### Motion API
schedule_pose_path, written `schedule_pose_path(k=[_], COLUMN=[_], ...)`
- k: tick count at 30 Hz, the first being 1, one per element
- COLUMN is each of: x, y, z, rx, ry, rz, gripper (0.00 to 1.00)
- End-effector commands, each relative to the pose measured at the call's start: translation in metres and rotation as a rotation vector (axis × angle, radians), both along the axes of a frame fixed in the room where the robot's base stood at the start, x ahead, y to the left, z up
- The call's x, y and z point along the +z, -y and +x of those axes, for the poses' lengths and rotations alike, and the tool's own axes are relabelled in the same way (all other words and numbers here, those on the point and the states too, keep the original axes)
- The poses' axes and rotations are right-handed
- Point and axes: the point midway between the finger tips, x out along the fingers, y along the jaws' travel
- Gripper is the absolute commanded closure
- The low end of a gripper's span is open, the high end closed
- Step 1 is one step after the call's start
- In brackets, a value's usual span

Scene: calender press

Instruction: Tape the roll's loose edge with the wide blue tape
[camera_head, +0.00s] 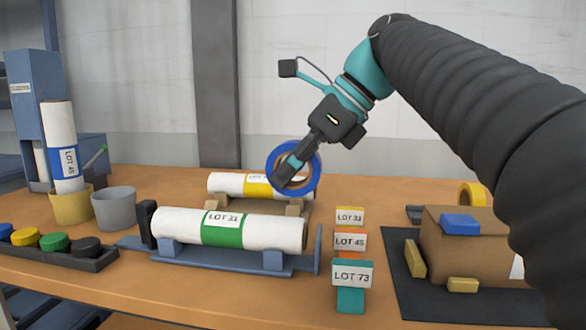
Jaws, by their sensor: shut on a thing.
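My gripper (291,171) is shut on a roll of wide blue tape (312,182) and holds it up in the air. The tape ring stands upright, and in the picture it overlaps the right part of the rear white roll. The front white roll (275,230) has a green band marked LOT 31 and lies in a blue-grey cradle (213,262). The rear white roll (223,184) has a yellow band and rests on tan blocks. Another white roll (60,125) with a blue band marked LOT 45 stands in a yellow pot. I cannot make out a loose edge on any roll.
Label cards (351,272) on small stands are right of the cradle. A cardboard box (440,245) sits on a dark mat (410,305), with a yellow tape roll (472,194) behind. A grey pot (114,208) and a tray of coloured caps (100,262) are at left.

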Motion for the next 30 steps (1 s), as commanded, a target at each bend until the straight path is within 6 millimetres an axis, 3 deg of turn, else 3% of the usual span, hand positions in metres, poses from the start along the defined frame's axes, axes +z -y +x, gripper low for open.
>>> schedule_pose_path(k=[26, 30], x=[-0.001, -0.013], y=[-0.073, -0.074], z=[0.006, 0.006], rx=[-0.001, -0.004], ry=[-0.001, -0.001], rz=[-0.002, -0.002], gripper=[1.00, 1.00])
